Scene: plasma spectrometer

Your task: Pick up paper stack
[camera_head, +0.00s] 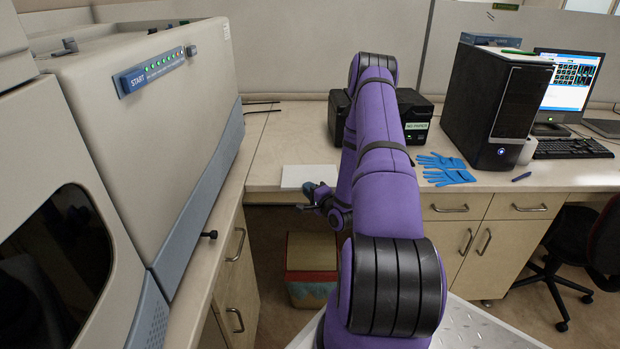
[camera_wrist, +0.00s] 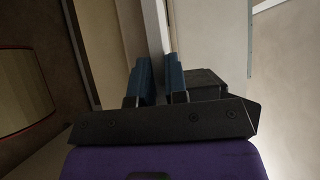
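The paper stack (camera_head: 308,176) is a flat white block lying on the counter at its front edge, left of my purple arm in the head view. My gripper (camera_head: 310,190) is right at the near side of the stack, by the counter's edge. In the wrist view, the two blue fingers of my gripper (camera_wrist: 160,68) stand apart with a narrow gap.
A large instrument (camera_head: 150,110) stands close on the left. A black printer (camera_head: 410,118) is behind my arm. Blue gloves (camera_head: 445,170) and a computer tower (camera_head: 490,105) are to the right. A box (camera_head: 310,265) stands on the floor below the counter edge.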

